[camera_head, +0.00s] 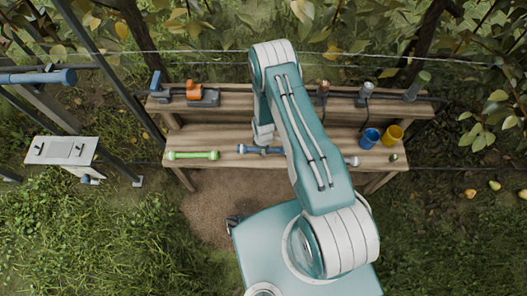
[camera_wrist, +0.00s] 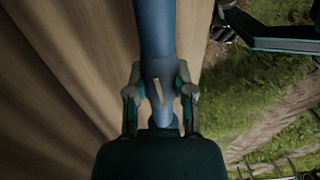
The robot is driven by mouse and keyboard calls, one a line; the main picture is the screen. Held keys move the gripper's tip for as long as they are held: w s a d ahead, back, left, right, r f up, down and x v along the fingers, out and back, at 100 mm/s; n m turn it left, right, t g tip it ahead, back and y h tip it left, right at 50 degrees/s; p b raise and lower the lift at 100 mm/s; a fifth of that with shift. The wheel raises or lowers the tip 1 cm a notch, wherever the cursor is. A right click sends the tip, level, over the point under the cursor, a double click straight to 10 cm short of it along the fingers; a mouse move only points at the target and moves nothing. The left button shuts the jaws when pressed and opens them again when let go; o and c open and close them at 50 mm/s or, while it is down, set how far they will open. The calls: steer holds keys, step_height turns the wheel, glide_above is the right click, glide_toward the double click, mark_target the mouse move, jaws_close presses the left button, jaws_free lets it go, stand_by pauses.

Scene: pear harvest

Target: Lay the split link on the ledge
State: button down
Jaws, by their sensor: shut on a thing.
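The split link is a blue bar (camera_wrist: 154,35) that runs up the wrist view between my fingers, with a pale slot-like mark in its side. In the head view the blue link (camera_head: 246,149) lies along the lower board of the wooden bench, partly hidden by my arm. My gripper (camera_wrist: 160,88) is shut on it near one end, one finger on each side. Wood is close beside and below it; I cannot tell if the link touches it. The upper wooden shelf (camera_head: 235,112) looks like a ledge, but I cannot tell which surface the task means.
A green link (camera_head: 193,155) lies left on the lower board. Blue (camera_head: 370,138) and yellow (camera_head: 393,135) cups stand right. An orange-topped tool (camera_head: 197,92) and other tools occupy the upper shelf. A pale panel (camera_head: 62,151) and a blue pipe (camera_head: 38,77) are left.

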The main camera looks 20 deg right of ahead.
steer(key=shift+w+f, duration=0.3)
steer(key=shift+f, duration=1.55)
steer(key=shift+f, duration=0.1)
steer(key=shift+c, duration=2.4)
jaws_free()
step_height(320, 180, up, 12)
steer(key=shift+r, duration=0.15)
steer(key=shift+s, duration=0.1)
